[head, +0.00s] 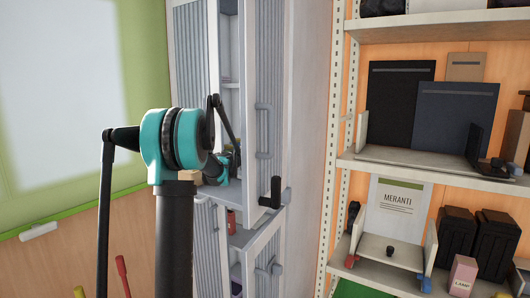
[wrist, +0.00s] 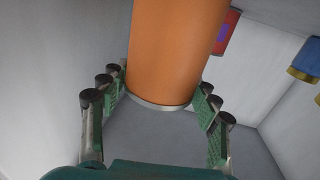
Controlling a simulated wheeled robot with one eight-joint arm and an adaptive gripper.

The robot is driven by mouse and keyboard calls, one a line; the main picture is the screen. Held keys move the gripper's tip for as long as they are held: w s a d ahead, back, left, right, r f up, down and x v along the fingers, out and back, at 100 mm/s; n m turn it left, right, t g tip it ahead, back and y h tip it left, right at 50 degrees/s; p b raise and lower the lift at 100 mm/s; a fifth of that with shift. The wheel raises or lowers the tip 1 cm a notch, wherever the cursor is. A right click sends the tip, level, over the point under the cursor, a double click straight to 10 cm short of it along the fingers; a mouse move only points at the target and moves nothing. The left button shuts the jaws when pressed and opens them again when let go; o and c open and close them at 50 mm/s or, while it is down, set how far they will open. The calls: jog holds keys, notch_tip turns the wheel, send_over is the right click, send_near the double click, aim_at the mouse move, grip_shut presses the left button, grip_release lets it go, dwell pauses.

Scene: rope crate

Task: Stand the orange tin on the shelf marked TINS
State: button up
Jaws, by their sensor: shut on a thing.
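The orange tin (wrist: 172,45) fills the upper middle of the wrist view, with a pale metal rim at its near end. My gripper (wrist: 164,82) is shut on it, with green-padded fingers on both sides. The tin is inside a pale-walled compartment above a grey surface (wrist: 150,140); I cannot tell whether it touches that surface. In the head view my arm reaches into a tall grey cabinet (head: 187,60) with its doors open. The tin and fingertips are mostly hidden there by my arm. No TINS mark is legible.
A red and purple container (wrist: 226,32) and a blue and yellow one (wrist: 306,62) are right of the tin. The open cabinet door (head: 263,90) stands close to my arm. A red item (head: 231,222) is lower in the cabinet. An open rack (head: 440,170) with boxes stands at right.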

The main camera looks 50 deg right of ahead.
jog(key=shift+f, duration=0.45)
dwell(0.4)
jog(key=o, duration=1.6)
jog(key=shift+a, duration=0.15)
jog(key=a, duration=1.1)
jog(key=shift+w+a, duration=0.35)
jog(key=shift+w, duration=0.05)
